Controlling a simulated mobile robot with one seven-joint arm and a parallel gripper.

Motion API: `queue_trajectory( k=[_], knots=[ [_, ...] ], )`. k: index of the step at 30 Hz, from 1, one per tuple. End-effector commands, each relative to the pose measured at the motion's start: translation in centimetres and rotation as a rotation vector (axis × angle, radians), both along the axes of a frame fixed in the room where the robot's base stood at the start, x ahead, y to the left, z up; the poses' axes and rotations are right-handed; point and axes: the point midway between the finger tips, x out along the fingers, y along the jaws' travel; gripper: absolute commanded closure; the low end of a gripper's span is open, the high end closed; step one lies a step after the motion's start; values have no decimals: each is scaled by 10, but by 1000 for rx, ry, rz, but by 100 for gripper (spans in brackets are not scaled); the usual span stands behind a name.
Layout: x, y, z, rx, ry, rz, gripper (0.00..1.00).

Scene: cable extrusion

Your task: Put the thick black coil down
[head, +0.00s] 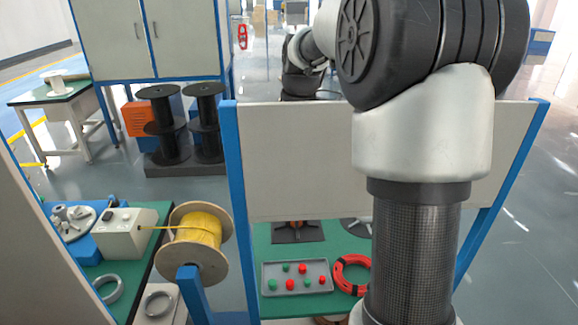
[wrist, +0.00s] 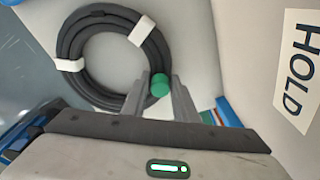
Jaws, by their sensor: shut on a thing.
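The thick black coil (wrist: 76,57), bound with white bands, shows in the wrist view at the upper left, in front of a pale grey surface. A round green knob (wrist: 160,85) sits at its lower right edge. My gripper (wrist: 164,88) has its two grey fingers either side of this knob and is shut on it. Whether the coil touches the pale surface is unclear. In the head view my arm hides much of the right side, and neither my fingertips nor the black coil can be made out.
A HOLD sign (wrist: 301,62) is at the right of the wrist view. In the head view a white panel (head: 290,150) with blue posts stands ahead. A tray of red and green knobs (head: 297,277), a red coil (head: 350,274) and a yellow cable spool (head: 192,243) are nearby.

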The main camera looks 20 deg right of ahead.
Motion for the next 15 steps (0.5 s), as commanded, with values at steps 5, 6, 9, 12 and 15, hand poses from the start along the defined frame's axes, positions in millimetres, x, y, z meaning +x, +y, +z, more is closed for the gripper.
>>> queue_trajectory(
  k=[5,6,9,12,15],
  knots=[
    [1,0,1,-1,-2,0,100],
    [0,0,0,-1,-2,0,100],
    [0,0,-1,0,0,0,64],
    [0,0,-1,0,0,0,55],
    [0,0,0,0,0,0,55]
  ],
)
